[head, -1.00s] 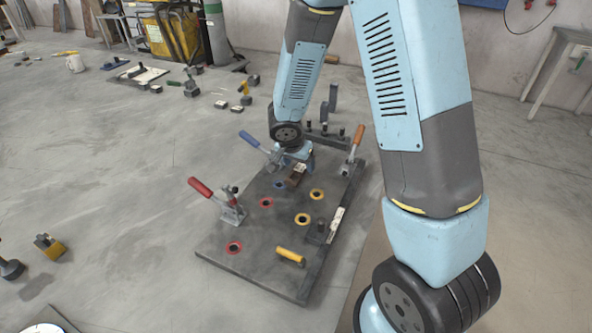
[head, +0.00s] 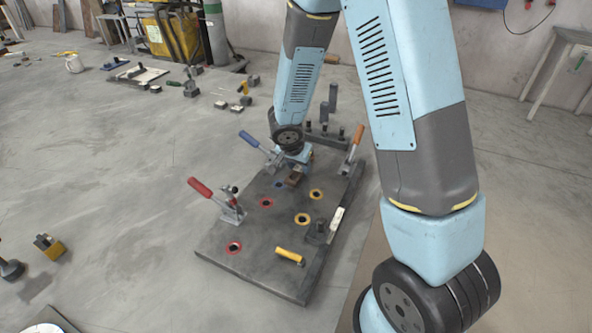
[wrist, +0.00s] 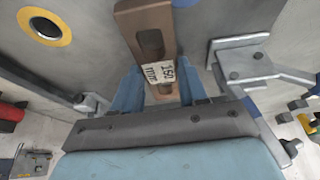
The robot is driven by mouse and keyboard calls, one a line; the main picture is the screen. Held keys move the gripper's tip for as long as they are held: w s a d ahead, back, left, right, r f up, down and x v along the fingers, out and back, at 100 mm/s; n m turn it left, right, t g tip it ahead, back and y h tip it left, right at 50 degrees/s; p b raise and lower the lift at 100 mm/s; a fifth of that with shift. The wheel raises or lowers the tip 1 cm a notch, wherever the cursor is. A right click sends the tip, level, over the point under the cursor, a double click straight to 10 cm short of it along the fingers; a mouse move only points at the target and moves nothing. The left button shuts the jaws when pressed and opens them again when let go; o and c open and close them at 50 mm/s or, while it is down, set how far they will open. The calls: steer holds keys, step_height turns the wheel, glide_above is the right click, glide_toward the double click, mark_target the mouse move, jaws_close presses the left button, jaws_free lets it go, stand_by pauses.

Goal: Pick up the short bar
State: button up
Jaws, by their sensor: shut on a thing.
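The short bar is a brown slotted block (wrist: 150,30) with a white label that seems to read 150 mm. In the wrist view it stands between my two blue fingers, and my gripper (wrist: 158,90) is shut on it near the label. In the head view the bar (head: 294,180) shows just in front of my gripper (head: 298,163), at the far part of the dark plate (head: 225,258). I cannot tell whether the bar touches the plate.
A blue-handled clamp (head: 251,140), an orange-handled clamp (head: 356,141) and a red-handled clamp (head: 203,188) stand around the plate. A yellow handle (head: 289,255) lies near the front edge. Several ringed holes, one yellow (wrist: 44,27), mark the plate.

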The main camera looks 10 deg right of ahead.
jaws_close()
